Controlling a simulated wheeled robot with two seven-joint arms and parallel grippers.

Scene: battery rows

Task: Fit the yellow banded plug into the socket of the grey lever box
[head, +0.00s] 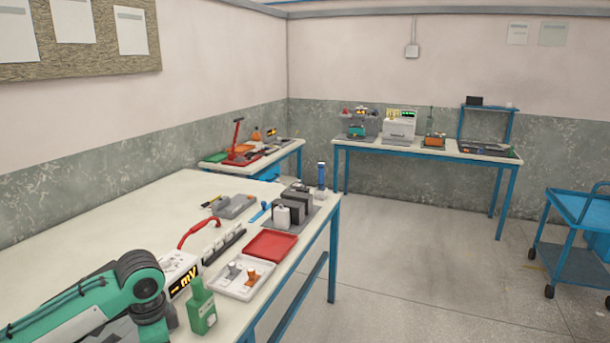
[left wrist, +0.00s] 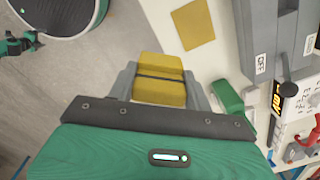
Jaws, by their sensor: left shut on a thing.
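In the left wrist view, the yellow plug (left wrist: 158,92) with a dark band sits between the two grey fingers of my left gripper (left wrist: 160,70), which is shut on it. The grey lever box (left wrist: 262,55) with an OFF label is at the upper right of that view, apart from the plug. I cannot make out its socket. In the head view my left arm comes in at the lower left, but its gripper and the plug do not show. My right gripper is in neither view.
A yellow patch (left wrist: 192,22) lies on the white table beside the lever box. A green block (left wrist: 232,98) is close to the gripper's right. A display unit (head: 180,272), a green box (head: 202,306), a red tray (head: 271,246) and a white tray (head: 222,289) stand on the near table.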

